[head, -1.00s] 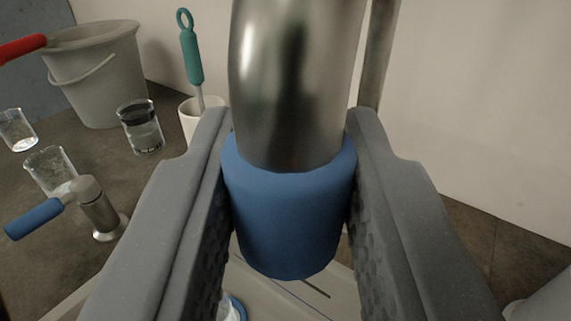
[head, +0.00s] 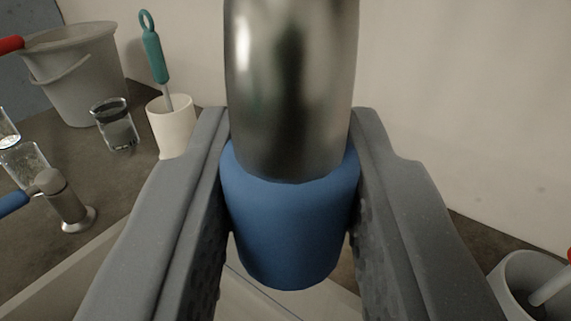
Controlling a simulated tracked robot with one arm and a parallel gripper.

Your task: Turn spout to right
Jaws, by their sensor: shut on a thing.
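The spout is a shiny metal tube (head: 292,85) that comes down from the top of the head view and ends in a blue collar (head: 290,225). My gripper (head: 290,215) is shut on the blue collar, with one grey finger touching it on each side. The upper end of the spout is out of the frame. A pale sink or tray (head: 75,275) lies below the collar, partly hidden by my fingers.
A grey bucket (head: 75,80), drinking glasses (head: 116,125), a white cup with a teal-handled brush (head: 171,125) and a metal tap with a blue lever (head: 62,198) stand at left. A grey container (head: 520,290) is at lower right. A pale wall is behind.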

